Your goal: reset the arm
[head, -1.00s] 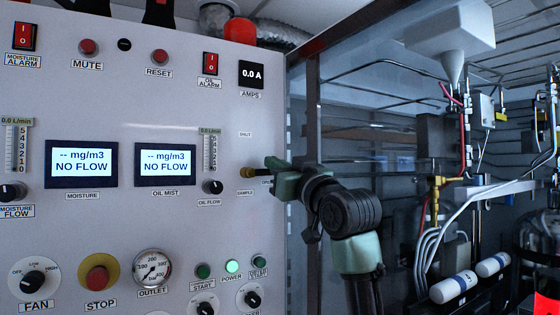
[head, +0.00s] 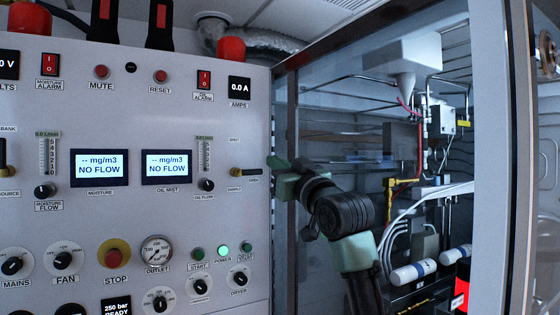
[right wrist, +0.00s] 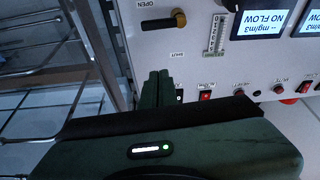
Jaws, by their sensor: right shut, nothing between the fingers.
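My right gripper (head: 274,163) is green and shut with nothing in it. It is in front of the panel's right edge, at the end of a black and green arm. In the right wrist view its closed fingers (right wrist: 155,88) point toward the panel. A small lever valve with a brass end and a dark handle (head: 246,172) lies level on the panel just left of the gripper. It shows also in the right wrist view (right wrist: 162,21), apart from the fingers. My left gripper is not in view.
The white control panel (head: 110,225) carries switches, knobs, a gauge and two displays (head: 99,168) reading NO FLOW. An open cabinet with a grey frame post (head: 284,140), pipes and white cylinders (head: 413,272) is on the right. A pale upright post (head: 490,150) stands nearer at the right.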

